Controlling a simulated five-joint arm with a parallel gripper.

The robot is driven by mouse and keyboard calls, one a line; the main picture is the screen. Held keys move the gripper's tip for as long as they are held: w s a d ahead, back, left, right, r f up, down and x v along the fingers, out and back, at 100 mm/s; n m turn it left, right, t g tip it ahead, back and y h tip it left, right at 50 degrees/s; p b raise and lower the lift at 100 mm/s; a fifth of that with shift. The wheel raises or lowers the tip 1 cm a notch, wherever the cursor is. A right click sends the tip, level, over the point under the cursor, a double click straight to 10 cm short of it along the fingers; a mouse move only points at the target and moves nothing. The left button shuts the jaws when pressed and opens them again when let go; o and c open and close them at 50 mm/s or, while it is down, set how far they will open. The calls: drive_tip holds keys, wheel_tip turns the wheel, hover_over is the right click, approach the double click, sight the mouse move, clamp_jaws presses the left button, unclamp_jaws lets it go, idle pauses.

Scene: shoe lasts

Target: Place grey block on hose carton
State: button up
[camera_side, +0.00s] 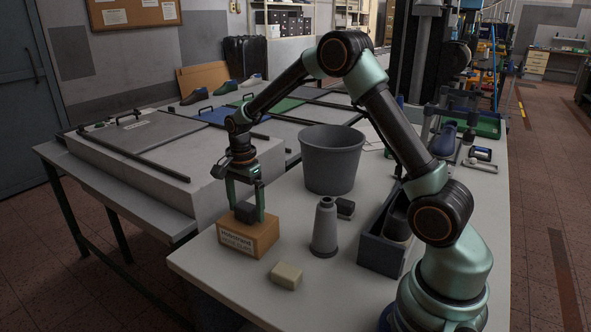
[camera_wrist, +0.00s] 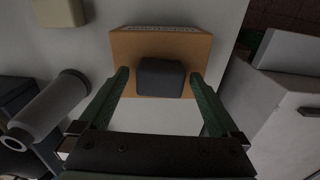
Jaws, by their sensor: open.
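The hose carton (camera_side: 262,237) is an orange-brown box with a white label, standing near the front left edge of the light table. It also shows in the wrist view (camera_wrist: 120,52). A dark grey block (camera_side: 245,213) rests on top of the carton. In the wrist view the grey block (camera_wrist: 160,78) sits near the carton's edge closer to my gripper. My gripper (camera_side: 246,211) points down over the carton, with one finger on each side of the block. It is open, and in the wrist view gaps show between the block and both fingers.
A beige block (camera_side: 286,275) lies in front of the carton. A grey cone-shaped spool (camera_side: 325,230) stands to the right, with another dark block (camera_side: 346,208) behind it. A grey bucket (camera_side: 331,162) and a dark open box (camera_side: 381,254) stand farther back and right.

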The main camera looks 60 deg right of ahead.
sight(246, 206)
wheel_tip(246, 206, up, 11)
drive_tip(key=s+a+r+n+t, duration=0.3)
drive_tip(key=s+a+r+n, duration=0.1)
drive_tip(key=s+r+n, duration=0.35)
drive_tip(key=s+a+f+n+t, duration=0.1)
drive_tip(key=s+a+n+t, duration=0.1)
drive_tip(key=s+n, duration=0.8)
drive_tip(key=shift+s+a+f+t, duration=0.25)
drive_tip(key=shift+a+f+t, duration=0.05)
drive_tip(key=shift+a, duration=0.2)
